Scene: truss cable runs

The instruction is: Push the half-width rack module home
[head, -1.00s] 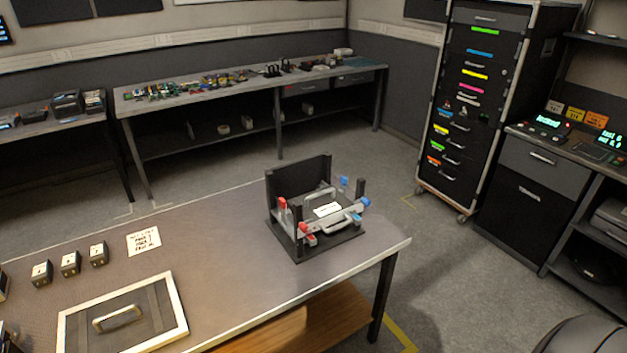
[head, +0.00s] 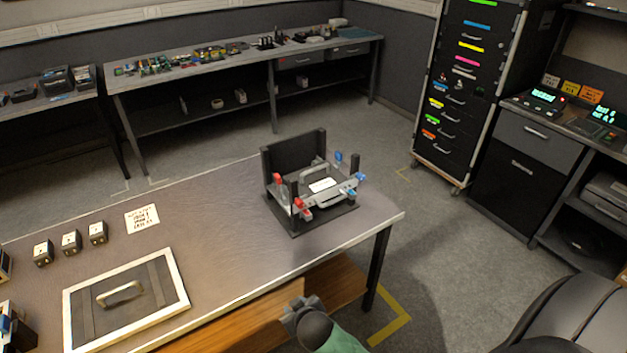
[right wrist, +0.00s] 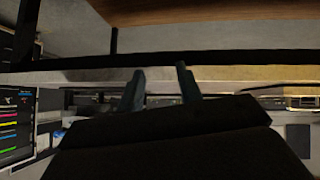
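The rack module (head: 338,190) is a silver-grey unit with a handle and a white label. It sits in a black open holder (head: 290,157) with a tall back plate and corner posts, on the right end of the near table. Red and blue parts sit at its front corners. I cannot tell how deep it is seated. My right gripper (head: 303,308) is low at the table's front edge, well apart from the module. In the right wrist view my right gripper (right wrist: 160,75) has two fingers apart with nothing between them. My left gripper is not in view.
The near table (head: 225,215) also holds a framed panel with a handle (head: 126,298), several small boxes (head: 71,242) and a paper note (head: 142,219). A wooden shelf (head: 255,318) lies below the tabletop.

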